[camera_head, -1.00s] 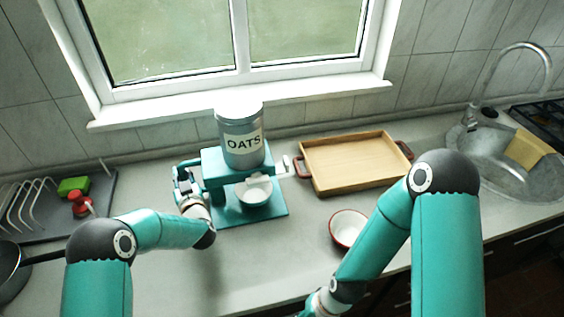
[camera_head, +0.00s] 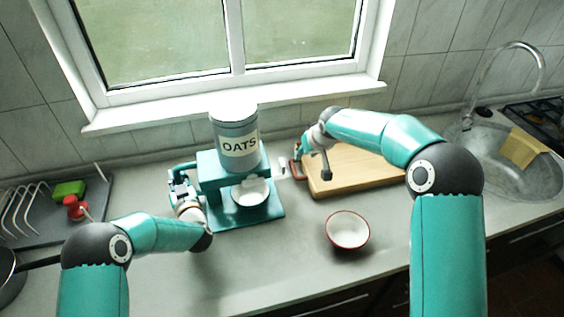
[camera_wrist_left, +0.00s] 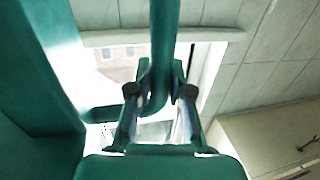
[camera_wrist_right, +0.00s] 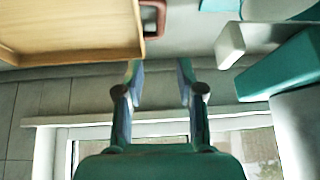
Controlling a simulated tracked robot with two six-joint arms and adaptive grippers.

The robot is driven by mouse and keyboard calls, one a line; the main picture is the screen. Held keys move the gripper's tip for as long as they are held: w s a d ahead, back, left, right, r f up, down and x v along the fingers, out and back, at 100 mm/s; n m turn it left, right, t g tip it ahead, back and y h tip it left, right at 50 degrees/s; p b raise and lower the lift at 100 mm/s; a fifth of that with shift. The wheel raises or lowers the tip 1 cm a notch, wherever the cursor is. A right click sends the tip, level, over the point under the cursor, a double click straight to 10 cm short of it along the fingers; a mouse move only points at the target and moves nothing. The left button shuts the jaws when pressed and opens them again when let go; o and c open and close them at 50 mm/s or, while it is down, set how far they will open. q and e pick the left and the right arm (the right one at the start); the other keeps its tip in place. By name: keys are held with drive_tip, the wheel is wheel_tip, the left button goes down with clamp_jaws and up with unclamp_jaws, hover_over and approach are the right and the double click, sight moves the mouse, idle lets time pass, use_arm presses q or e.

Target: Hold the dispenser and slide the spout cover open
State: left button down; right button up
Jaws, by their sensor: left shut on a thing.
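The teal dispenser (camera_head: 212,170) stands on the counter with a grey OATS canister (camera_head: 236,140) on top. A white bowl (camera_head: 250,193) sits on its base below the spout. A small white tab (camera_head: 281,167), apparently the spout cover's, sticks out on the right; it also shows in the right wrist view (camera_wrist_right: 230,45). My left gripper (camera_head: 180,188) is shut on the dispenser's side handle, seen as a teal bar (camera_wrist_left: 163,50) between its fingers in the left wrist view. My right gripper (camera_wrist_right: 158,68) is open and empty, just right of the tab and apart from it.
A wooden tray (camera_head: 345,175) with red handles lies behind and under my right gripper. An empty red-rimmed bowl (camera_head: 348,230) stands on the counter in front. A dish rack (camera_head: 35,212) is at left, the sink (camera_head: 500,165) at right. The front counter is mostly clear.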

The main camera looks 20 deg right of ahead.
sight(282, 162)
drive_tip(key=s+a+r+g, duration=0.2)
drive_tip(key=s+a+r, duration=0.2)
drive_tip(key=a+r, duration=0.35)
drive_tip(key=shift+h, duration=0.3)
drive_tip(key=x, duration=1)
drive_tip(key=shift+w+f, duration=0.15)
drive_tip(key=shift+w, duration=0.15)
clamp_jaws()
